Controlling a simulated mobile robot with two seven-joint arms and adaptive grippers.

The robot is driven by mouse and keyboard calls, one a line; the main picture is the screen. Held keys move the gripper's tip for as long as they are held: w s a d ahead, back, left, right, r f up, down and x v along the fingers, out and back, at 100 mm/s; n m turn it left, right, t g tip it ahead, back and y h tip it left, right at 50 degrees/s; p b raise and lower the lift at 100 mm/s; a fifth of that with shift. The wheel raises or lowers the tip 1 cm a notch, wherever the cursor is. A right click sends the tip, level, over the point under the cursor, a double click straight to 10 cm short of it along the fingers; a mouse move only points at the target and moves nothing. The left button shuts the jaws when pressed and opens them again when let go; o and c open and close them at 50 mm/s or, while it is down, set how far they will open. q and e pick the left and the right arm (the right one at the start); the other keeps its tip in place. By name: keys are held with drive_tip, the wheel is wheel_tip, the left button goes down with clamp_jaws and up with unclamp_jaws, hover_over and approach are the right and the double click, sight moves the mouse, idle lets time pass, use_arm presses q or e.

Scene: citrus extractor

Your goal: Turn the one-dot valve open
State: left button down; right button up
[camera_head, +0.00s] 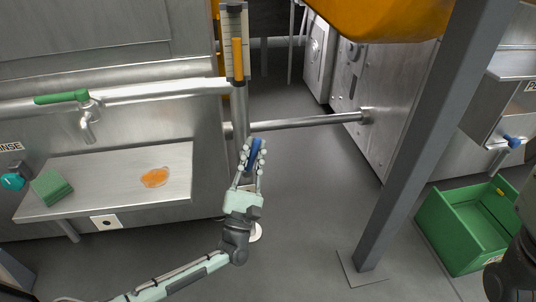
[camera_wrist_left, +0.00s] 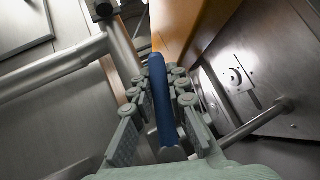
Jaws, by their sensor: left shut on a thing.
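A blue lever handle (camera_head: 254,152) is on the vertical pipe (camera_head: 241,112) below a gauge with an orange column (camera_head: 238,58). My left gripper (camera_head: 252,160) is shut on this blue handle, with its fingers on both sides of it. In the left wrist view the blue handle (camera_wrist_left: 161,95) runs lengthwise between the two pad rows of the gripper (camera_wrist_left: 168,110). The valve body is mostly hidden behind the gripper. A white plate with one dark dot (camera_head: 106,222) is on the front of the steel shelf. My right gripper is not in view.
A steel shelf (camera_head: 110,165) holds a green sponge (camera_head: 51,187) and orange pulp (camera_head: 155,177). A green-handled tap (camera_head: 62,97) is above it. A horizontal pipe (camera_head: 310,121) runs right of the valve. A grey post (camera_head: 415,130) and green crate (camera_head: 465,240) stand right.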

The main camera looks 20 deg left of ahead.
use_arm(q)
drive_tip(key=shift+s+a+r+n+g+y, duration=0.1)
drive_tip(key=shift+s+a+n+g+y, duration=0.15)
drive_tip(key=shift+n+y, duration=0.95)
drive_tip(key=shift+s+a+n+g+y, duration=0.15)
drive_tip(key=shift+a+n+y, duration=0.2)
drive_tip(key=shift+n+y, duration=0.9)
drive_tip(key=shift+s+a+r+n+g+y, duration=0.1)
drive_tip(key=shift+s+a+n+y, duration=0.15)
drive_tip(key=shift+n+y, duration=0.95)
drive_tip(key=shift+a+n, duration=0.1)
drive_tip(key=shift+n, duration=0.15)
drive_tip(key=c, duration=1.5)
unclamp_jaws()
drive_tip(key=shift+o, duration=0.2)
wheel_tip(320, 180, up, 10)
drive_tip(key=shift+r, duration=0.1)
